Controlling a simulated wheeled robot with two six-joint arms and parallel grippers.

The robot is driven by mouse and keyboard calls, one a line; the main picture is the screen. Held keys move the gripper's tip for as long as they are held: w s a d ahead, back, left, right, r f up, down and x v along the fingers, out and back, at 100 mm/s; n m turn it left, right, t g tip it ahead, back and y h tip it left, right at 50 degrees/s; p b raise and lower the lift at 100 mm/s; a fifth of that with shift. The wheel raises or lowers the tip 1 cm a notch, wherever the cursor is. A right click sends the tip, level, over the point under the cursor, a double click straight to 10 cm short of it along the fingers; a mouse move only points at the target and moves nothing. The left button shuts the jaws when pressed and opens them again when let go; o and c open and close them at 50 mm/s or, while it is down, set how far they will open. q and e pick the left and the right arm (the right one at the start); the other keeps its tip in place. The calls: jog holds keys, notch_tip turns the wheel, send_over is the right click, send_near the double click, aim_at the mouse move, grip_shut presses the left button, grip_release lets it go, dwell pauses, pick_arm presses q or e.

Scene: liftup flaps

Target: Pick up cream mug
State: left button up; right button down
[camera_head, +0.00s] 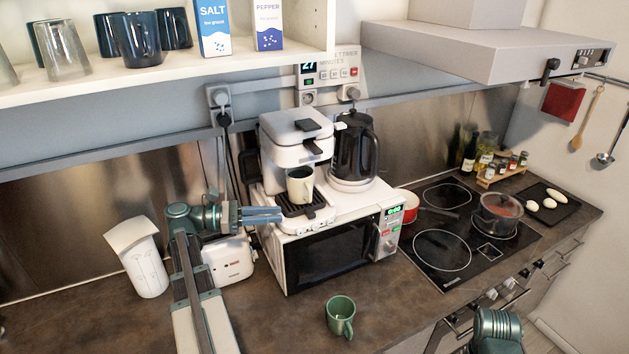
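The cream mug (300,185) stands upright on the drip grate of the white coffee machine (296,137), under its spout. The machine sits on top of the white microwave (345,247). My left gripper (281,214) is to the left of the mug and a little lower in the picture, with its blue fingers pointing right towards the machine's base. It holds nothing that I can see, and the gap between its fingers is not clear. A teal part of my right arm shows at the bottom right edge; its fingers cannot be made out.
A black kettle (355,150) stands right of the coffee machine. A green mug (340,315) is on the counter in front. A white toaster (229,260) and paper roll (146,262) are at left. A shelf (200,79) hangs above. A pot (497,214) is on the hob.

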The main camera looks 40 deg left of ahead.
aim_at(310, 202)
pick_arm(q)
jog(key=shift+n+t, duration=0.7)
jog(key=shift+t, duration=0.1)
jog(key=x, duration=0.3)
jog(key=w+a+r+x, duration=0.1)
jog(key=x, duration=0.7)
jog(key=shift+w+a+r, duration=0.2)
jog(key=shift+a+r, duration=0.05)
jog(key=shift+r, duration=0.1)
grip_shut()
dwell(0.9)
